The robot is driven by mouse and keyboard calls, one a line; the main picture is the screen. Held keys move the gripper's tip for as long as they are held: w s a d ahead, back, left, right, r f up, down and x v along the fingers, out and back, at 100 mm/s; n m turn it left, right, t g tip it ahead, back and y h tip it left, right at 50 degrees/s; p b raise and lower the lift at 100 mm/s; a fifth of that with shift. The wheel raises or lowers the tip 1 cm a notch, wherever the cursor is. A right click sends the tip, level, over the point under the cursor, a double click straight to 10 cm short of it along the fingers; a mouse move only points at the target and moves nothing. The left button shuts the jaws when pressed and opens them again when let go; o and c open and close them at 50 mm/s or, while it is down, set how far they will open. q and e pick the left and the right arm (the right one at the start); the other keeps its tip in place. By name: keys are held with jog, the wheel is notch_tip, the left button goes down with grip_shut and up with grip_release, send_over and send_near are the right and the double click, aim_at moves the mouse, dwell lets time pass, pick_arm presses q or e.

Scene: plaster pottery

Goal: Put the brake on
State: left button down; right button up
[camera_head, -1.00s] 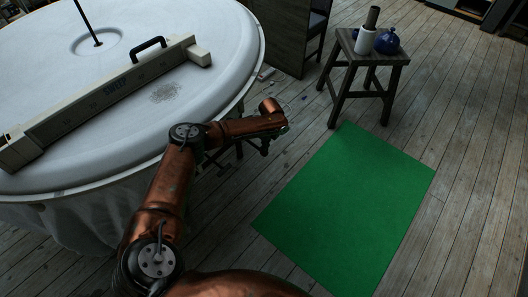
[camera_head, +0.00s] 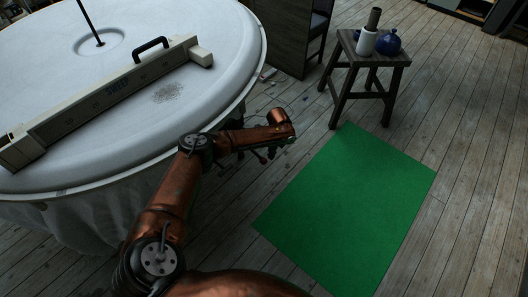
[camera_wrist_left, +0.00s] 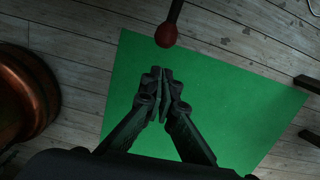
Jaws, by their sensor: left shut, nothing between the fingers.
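A dark rod with a red knob (camera_wrist_left: 166,36) comes in from the top edge in the left wrist view; it looks like a lever. Its base is out of the picture, and I cannot make it out in the head view. My left gripper (camera_wrist_left: 161,76) is shut and empty, its fingertips a little below the knob in the picture and apart from it. In the head view the left gripper (camera_head: 262,154) is small, dark and mostly hidden below my copper-coloured wrist. The right gripper is not in view.
A green mat (camera_head: 350,205) lies on the plank floor (camera_head: 460,150). A large round pale cover (camera_head: 215,65) with a long ruler-like bar (camera_head: 115,90) stands at left. A wooden stool (camera_head: 378,62) holds a blue pot (camera_head: 388,43) and a white cylinder (camera_head: 366,42).

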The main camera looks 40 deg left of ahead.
pick_arm(q)
jog(key=shift+a+f, duration=0.1)
jog(key=shift+f, duration=0.15)
notch_tip(320, 180, up, 12)
jog(key=d, duration=0.1)
jog(key=shift+d, duration=0.1)
dwell(0.6)
